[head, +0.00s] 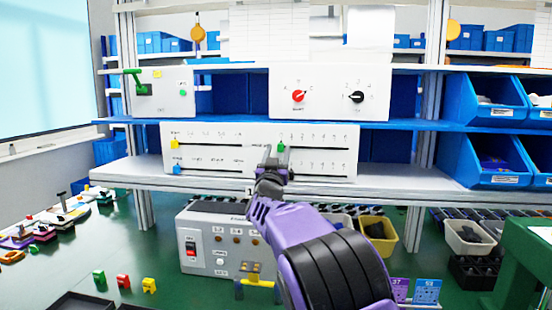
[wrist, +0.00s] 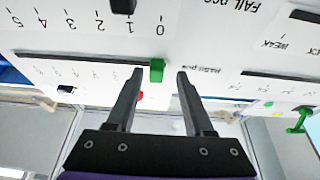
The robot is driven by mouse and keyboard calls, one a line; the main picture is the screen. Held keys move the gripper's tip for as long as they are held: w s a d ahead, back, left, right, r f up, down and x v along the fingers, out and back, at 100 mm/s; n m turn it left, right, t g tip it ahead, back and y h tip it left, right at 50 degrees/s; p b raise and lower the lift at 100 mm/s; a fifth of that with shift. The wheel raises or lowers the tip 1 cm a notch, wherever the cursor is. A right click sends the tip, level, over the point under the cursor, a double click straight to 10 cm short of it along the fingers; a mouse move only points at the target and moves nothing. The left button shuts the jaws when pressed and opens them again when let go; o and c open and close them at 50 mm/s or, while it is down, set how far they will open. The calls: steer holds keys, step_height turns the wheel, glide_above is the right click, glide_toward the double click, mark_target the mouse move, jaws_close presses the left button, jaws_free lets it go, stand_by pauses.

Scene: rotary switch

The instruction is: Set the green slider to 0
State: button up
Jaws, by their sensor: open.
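The green slider (head: 280,147) is a small knob on the white slider panel (head: 222,133), near the left end of the upper right slot. It also shows in the upside-down wrist view (wrist: 157,70), at the right end of its slot there. My gripper (head: 273,164) is open in front of the panel. In the wrist view my gripper (wrist: 160,73) has one fingertip on each side of the green slider, with a gap to each. The slot's number scale is partly visible; its 0 mark by the green slider is hidden or unclear.
A black slider knob (wrist: 122,6) sits near 1 on the lower scale. Yellow (head: 175,143) and blue (head: 176,169) knobs are at the panel's left. Above stand a box with red (head: 298,96) and black (head: 356,97) rotary knobs and a box with a green lever (head: 140,86).

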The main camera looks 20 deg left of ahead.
steer(key=b+v, duration=0.2)
steer(key=v, duration=1.5)
steer(key=shift+s, duration=0.2)
steer(key=shift+d, duration=0.1)
